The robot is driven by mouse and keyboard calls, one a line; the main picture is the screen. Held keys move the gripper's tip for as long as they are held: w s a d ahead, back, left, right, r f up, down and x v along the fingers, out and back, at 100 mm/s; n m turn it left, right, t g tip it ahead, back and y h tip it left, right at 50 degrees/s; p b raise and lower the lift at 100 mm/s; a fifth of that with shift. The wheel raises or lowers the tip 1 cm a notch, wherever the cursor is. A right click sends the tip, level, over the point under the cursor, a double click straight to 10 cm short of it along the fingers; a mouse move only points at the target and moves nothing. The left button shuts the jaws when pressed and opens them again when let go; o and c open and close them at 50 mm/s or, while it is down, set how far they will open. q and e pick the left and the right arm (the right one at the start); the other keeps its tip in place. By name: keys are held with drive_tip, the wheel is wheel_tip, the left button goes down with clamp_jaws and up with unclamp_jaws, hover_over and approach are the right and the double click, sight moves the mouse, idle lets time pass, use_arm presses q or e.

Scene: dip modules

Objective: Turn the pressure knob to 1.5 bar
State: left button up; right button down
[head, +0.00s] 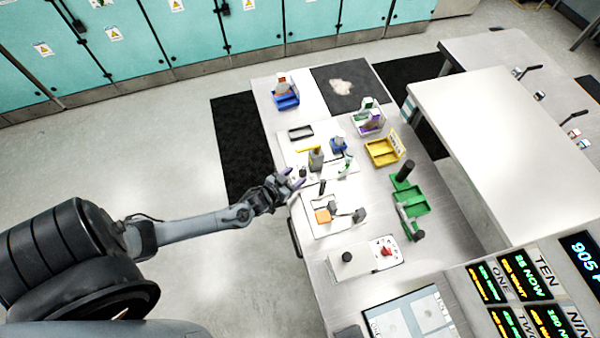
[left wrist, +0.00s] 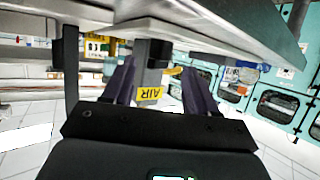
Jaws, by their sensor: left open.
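A grey upright block (left wrist: 150,82) with a yellow AIR label (left wrist: 150,94) shows in the left wrist view. A black knob-like part (left wrist: 160,52) sits at its upper end in that picture; I take it to be the pressure knob. No pressure reading is legible. In the head view a grey block (head: 316,159) on the white board looks like the same unit. My left gripper (head: 295,179) is open beside it, at the table's left edge. In the left wrist view its purple fingers (left wrist: 158,68) lie on either side of the block; contact cannot be told. My right gripper is not in view.
The white table (head: 300,95) holds a blue bin (head: 286,101), a yellow tray (head: 381,152), a green fixture (head: 410,203) and a box with a red knob (head: 386,251). Small parts stand close around my left gripper. Free floor lies left of the table.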

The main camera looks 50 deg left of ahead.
sight(301, 172)
use_arm(q)
drive_tip(key=shift+x, duration=1.85)
drive_tip(key=c, duration=1.1)
